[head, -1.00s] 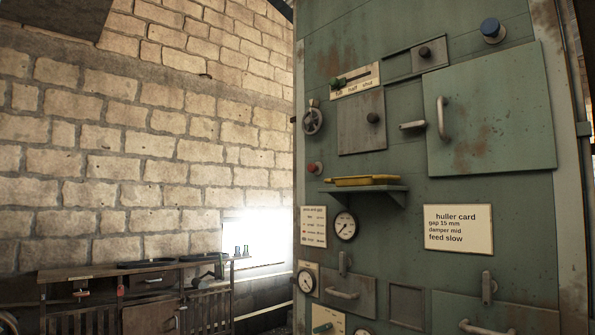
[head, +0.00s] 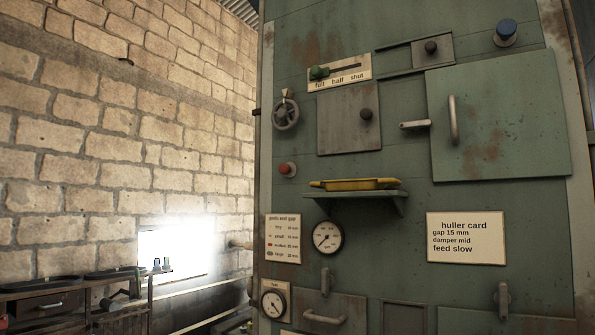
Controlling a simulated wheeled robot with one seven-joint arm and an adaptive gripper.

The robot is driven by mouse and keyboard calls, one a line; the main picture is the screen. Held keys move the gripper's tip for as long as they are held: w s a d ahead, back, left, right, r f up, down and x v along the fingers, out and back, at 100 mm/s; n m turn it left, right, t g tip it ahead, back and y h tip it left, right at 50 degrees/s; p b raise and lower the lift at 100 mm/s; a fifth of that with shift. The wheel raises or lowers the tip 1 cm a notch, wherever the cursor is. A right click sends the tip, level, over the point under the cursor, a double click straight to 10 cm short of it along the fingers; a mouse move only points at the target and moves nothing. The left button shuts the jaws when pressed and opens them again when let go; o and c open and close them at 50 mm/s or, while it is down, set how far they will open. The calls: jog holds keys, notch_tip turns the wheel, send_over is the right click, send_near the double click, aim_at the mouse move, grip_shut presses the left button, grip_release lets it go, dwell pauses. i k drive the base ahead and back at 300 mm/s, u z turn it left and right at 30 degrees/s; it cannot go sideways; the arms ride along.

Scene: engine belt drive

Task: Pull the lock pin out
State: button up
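My gripper is not in view. No part is plainly marked as the lock pin, and I cannot tell which it is. A small pale piece (head: 284,94) sits at the top of the handwheel (head: 286,115) on the green machine's (head: 400,285) left side. An upright grey pin-like piece (head: 325,282) stands at the top of a lower hatch (head: 348,309). A similar piece (head: 503,300) is at the lower right. A grey lever (head: 415,125) sticks out beside the big closed door (head: 505,125).
A shelf (head: 350,194) holding a yellow tray (head: 354,184) juts from the panel. A red knob (head: 287,169), a blue knob (head: 506,30) and a slider lever (head: 319,73) also stick out. A bench (head: 60,298) stands at lower left against the brick wall.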

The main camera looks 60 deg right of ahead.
aim_at(284, 169)
jog(key=z, duration=1.55)
